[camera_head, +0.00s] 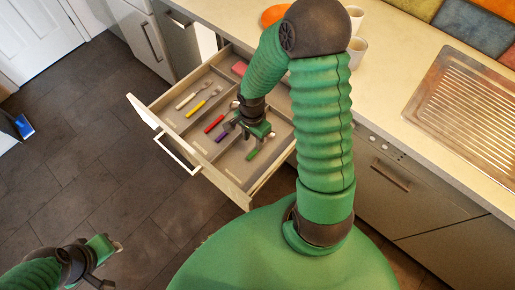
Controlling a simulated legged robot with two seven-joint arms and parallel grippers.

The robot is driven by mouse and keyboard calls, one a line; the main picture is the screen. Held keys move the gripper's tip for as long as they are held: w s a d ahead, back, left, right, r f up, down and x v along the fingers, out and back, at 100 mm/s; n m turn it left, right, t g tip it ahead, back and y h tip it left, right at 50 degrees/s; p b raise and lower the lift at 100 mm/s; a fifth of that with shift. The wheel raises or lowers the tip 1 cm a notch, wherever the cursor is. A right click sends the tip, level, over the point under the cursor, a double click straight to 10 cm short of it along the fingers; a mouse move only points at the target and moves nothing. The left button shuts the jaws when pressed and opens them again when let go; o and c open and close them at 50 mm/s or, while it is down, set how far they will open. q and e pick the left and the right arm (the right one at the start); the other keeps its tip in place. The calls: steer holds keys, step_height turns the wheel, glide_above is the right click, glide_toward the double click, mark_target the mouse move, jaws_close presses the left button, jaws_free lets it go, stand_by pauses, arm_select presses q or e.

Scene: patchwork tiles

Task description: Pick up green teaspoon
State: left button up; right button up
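The green teaspoon (253,154) lies in a right-hand compartment of the open drawer (226,183), its handle pointing toward the drawer front. Its far end is hard to make out close to my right gripper. My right gripper (258,135) points down into the drawer, just above and beside the teaspoon, with its fingers apart. I cannot tell whether it touches the spoon. My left gripper (112,264) is at the lower left, over the floor, open and empty.
The drawer also holds a purple-handled piece (222,137), a red-handled one (214,124), a yellow-handled fork (196,108) and a white-handled fork (188,100), split by dividers. The counter (405,60) with cups (357,50) and a metal sink drainer (465,110) lies behind.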

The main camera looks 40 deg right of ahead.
steer(key=shift+f, duration=0.6)
steer(key=f, duration=0.3)
steer(key=f+b, duration=0.1)
steer(key=f, duration=0.1)
steer(key=shift+s+d+f, duration=0.15)
steer(key=shift+s+d, duration=0.2)
steer(key=shift+d, duration=0.05)
jaws_close()
